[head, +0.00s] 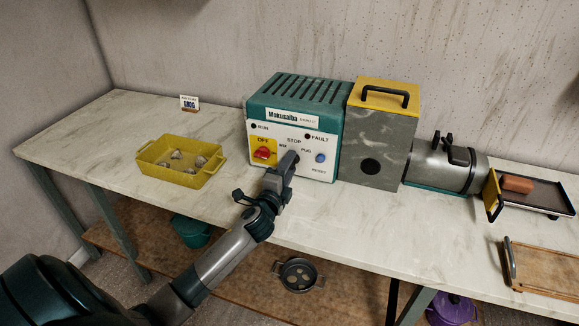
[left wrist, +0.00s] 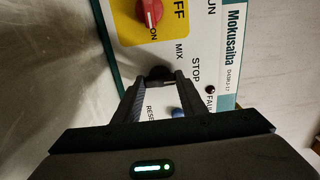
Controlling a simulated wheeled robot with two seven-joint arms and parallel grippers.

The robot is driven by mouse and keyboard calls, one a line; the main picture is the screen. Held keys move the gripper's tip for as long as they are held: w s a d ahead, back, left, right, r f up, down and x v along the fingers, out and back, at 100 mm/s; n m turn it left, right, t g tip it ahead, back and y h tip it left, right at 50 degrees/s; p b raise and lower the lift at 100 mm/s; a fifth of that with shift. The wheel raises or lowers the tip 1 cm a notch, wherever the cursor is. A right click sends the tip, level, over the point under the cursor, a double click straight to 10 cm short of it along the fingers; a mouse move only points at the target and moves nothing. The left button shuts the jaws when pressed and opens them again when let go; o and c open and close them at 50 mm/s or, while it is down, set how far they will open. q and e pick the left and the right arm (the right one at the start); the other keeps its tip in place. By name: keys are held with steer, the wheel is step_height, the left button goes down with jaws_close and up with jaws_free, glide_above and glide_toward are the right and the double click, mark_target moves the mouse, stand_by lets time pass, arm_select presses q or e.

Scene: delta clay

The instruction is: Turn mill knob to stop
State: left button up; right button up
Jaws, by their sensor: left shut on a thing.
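The mill (head: 300,98) is a teal box with a white front panel and the name Mokusaiba. Its panel has the words MIX, STOP and PUG around a dark knob (left wrist: 160,72). My left gripper (head: 291,160) reaches the panel from the front. In the left wrist view its fingers (left wrist: 157,84) are shut on the dark knob, one on each side. The fingers hide most of the knob, and I cannot tell which word it points to. A red switch (head: 263,153) on a yellow OFF/ON plate sits left of it. My right gripper is not in view.
A blue reset button (head: 320,158) is close to the knob's right. A yellow tray (head: 168,180) with several small lumps stands left of the mill. A grey block with yellow top (head: 383,96) and a metal barrel (head: 445,170) adjoin the right. The front worktop is clear.

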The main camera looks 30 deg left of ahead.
arm_select(q)
steer(key=o, duration=1.1)
steer(key=shift+c, duration=0.2)
